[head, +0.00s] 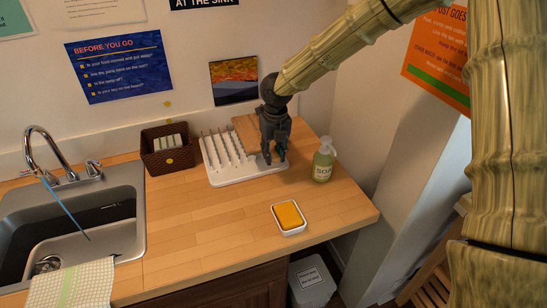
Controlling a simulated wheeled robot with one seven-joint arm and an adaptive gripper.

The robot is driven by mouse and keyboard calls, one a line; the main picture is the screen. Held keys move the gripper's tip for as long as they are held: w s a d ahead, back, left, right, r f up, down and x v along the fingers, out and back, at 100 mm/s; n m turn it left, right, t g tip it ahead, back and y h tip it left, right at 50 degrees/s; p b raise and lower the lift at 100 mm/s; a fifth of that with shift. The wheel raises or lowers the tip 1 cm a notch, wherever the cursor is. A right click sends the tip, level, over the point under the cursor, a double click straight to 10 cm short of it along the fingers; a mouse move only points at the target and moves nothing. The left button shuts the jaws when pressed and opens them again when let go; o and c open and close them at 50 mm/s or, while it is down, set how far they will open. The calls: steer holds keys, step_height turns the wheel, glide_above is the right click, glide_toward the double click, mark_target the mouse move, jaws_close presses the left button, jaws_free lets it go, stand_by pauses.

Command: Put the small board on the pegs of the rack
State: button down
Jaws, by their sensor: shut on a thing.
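The white rack (216,177) lies on the wooden counter, with rows of upright pegs. My gripper (273,160) points down over the rack's right end. It is shut on what I take to be the small board (245,128), a flat wood-brown piece that shows just left of the gripper, behind the rack's pegs. The fingers and wrist hide the place where they grip. I cannot tell whether the board touches the rack or the pegs.
A soap bottle (323,162) stands close right of the rack. A brown basket (168,157) is on its left. A white dish with a yellow sponge (288,216) is in front. The sink (115,207) is at left. The counter's front middle is clear.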

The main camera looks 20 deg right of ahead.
steer(key=shift+w+f+p, duration=0.15)
steer(key=shift+f+p, duration=0.7)
steer(key=shift+f, duration=0.9)
steer(key=c, duration=1.1)
jaws_free()
steer(key=shift+c, duration=0.2)
steer(key=r+b, duration=0.1)
steer(key=r, duration=0.3)
steer(key=s+r+b, duration=0.1)
steer(key=r, duration=0.3)
steer(key=r+b, duration=0.1)
steer(key=r, duration=0.3)
steer(key=shift+s+d, duration=0.1)
steer(key=shift+s, duration=0.05)
